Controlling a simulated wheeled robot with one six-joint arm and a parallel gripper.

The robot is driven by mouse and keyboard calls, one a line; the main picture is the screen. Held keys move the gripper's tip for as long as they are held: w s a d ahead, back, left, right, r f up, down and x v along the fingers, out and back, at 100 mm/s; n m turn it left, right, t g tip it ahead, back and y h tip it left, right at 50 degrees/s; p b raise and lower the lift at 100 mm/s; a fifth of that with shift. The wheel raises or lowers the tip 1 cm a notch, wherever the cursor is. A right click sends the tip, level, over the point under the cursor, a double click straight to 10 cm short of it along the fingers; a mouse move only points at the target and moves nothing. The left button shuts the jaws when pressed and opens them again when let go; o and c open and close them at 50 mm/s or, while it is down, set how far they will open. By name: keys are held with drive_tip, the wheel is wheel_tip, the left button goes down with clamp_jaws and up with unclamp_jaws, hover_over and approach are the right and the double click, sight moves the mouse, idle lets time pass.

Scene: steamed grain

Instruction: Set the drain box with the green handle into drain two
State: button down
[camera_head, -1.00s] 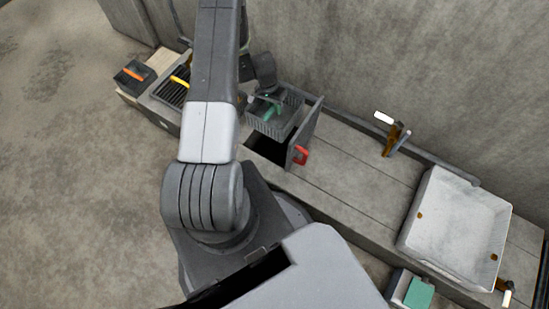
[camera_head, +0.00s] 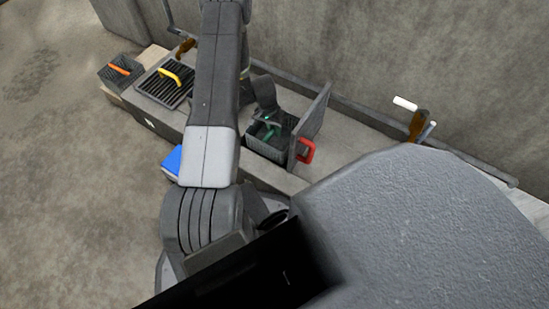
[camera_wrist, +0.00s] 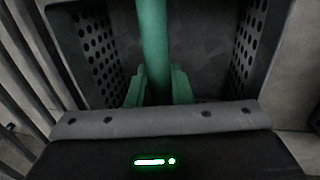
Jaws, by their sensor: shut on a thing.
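The drain box (camera_head: 284,122) with the green handle is a dark basket in the head view, at the opening beside a raised lid. It looks low and level in the opening; I cannot tell whether it rests on the bottom. My gripper (camera_head: 269,121) is above it, shut on the green handle (camera_wrist: 153,45). In the wrist view the handle runs upright through the middle, and the perforated box walls (camera_wrist: 98,52) stand on both sides. The fingertips are mostly hidden. Drain numbers are not readable.
The upright grey lid (camera_head: 313,112) with a red handle (camera_head: 306,151) stands just right of the box. A grate with a yellow handle (camera_head: 170,76) and a box with an orange handle (camera_head: 119,69) lie left. A blue object (camera_head: 173,161) is near my arm. A tap (camera_head: 416,125) stands right.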

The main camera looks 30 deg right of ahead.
sight(274, 141)
wheel_tip(274, 141, down, 10)
drive_tip(key=b, duration=0.3)
drive_tip(key=shift+f+b, duration=0.3)
drive_tip(key=shift+b, duration=0.25)
drive_tip(key=c, duration=1.3)
unclamp_jaws()
drive_tip(key=shift+r, duration=0.1)
wheel_tip(274, 141, up, 12)
drive_tip(key=w+a+p, duration=0.1)
drive_tip(key=w+p, duration=0.1)
drive_tip(key=p, duration=0.3)
